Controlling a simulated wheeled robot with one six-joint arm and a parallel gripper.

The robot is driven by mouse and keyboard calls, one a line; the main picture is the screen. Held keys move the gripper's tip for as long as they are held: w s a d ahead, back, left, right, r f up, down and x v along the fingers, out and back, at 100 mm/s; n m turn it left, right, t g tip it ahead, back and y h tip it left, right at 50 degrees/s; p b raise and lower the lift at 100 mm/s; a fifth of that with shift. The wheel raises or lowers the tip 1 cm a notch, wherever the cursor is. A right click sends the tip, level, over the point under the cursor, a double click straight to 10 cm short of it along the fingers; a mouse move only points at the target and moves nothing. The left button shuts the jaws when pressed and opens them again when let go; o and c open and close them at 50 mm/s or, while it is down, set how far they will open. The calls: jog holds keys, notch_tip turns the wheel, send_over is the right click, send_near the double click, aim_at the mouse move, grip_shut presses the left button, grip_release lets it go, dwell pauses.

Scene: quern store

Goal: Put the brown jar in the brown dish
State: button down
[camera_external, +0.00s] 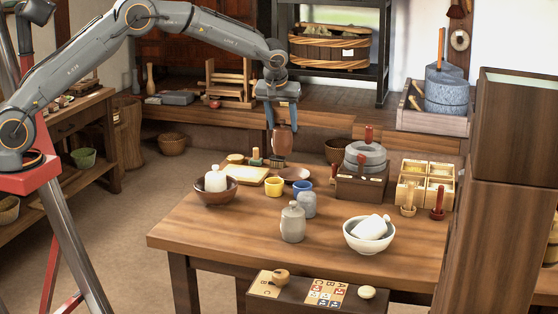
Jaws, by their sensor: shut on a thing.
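The brown jar (284,141) hangs upright in my gripper (283,120), above the back part of the wooden table. My gripper points down and its two blue fingers are shut on the jar's upper part. A shallow brown dish (295,174) lies on the table below the jar, slightly to the right, and looks empty. The jar appears clear of the dish and the table; the exact height is hard to tell. A deeper brown bowl (217,194) stands at the table's left with a white bottle (215,179) in it.
Grey jars (293,223), a quern (365,160) and a white bowl (369,238) stand further right. The table's (215,243) front left is clear.

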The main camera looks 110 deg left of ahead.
aim_at(282, 144)
notch_tip(282, 144, down, 6)
jog(key=shift+f+p, duration=0.15)
jog(key=shift+p, duration=0.65)
jog(key=shift+f, duration=0.1)
jog(key=shift+f, duration=0.1)
jog(key=shift+f+b, duration=0.35)
jog(key=shift+b, duration=0.1)
jog(key=shift+f, duration=0.2)
jog(key=c, duration=0.8)
grip_release()
jog(key=shift+c, duration=0.2)
jog(key=shift+r, duration=0.15)
